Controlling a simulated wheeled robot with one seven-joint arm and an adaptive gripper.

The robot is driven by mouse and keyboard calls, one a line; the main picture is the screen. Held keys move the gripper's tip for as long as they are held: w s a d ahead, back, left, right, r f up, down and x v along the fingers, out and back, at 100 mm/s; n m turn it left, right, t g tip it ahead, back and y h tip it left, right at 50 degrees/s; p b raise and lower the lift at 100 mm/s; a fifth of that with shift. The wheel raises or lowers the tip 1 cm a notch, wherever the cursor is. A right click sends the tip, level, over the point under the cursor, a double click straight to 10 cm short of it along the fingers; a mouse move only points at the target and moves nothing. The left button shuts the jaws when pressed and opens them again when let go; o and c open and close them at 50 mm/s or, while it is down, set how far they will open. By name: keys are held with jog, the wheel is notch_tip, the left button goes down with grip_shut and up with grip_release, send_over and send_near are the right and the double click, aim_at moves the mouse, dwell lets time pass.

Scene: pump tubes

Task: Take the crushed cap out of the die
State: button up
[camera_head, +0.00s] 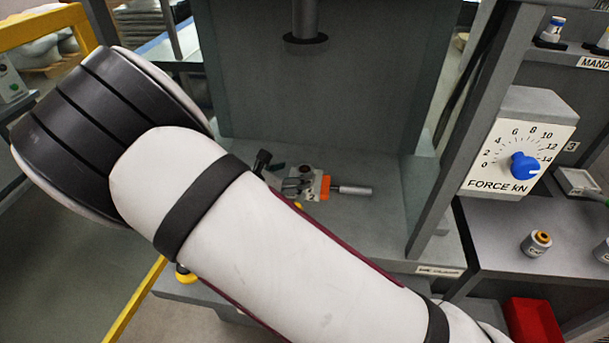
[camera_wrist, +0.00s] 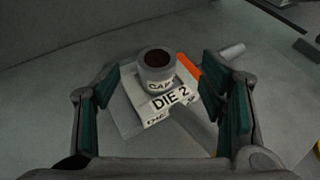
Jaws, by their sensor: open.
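The crushed cap (camera_wrist: 155,68) is a short grey cylinder with a dark reddish-brown top and a label. It sits upright in the die (camera_wrist: 130,112), a pale block marked DIE 2. In the wrist view my open gripper (camera_wrist: 157,95) has one green-padded finger at each side of the cap and die, with gaps between. In the head view the die (camera_head: 312,190) shows small on the press bed, with my gripper (camera_head: 292,185) beside it, partly hidden by my arm.
An orange part and a grey cylindrical handle (camera_head: 352,190) stick out to the right of the die. The press ram (camera_head: 305,40) hangs above the bed. A post and a force dial (camera_head: 522,165) stand at right. The bed right of the handle is clear.

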aim_at(306, 168)
jog(key=shift+f+p+x, duration=0.1)
jog(key=shift+p+x, duration=0.1)
jog(key=shift+x, duration=1.55)
jog(key=shift+f+p+x, duration=0.15)
jog(key=shift+x, duration=1.65)
jog(key=shift+a, duration=0.2)
jog(key=c, duration=1.4)
jog(key=shift+c, duration=0.4)
jog(key=shift+r, duration=0.15)
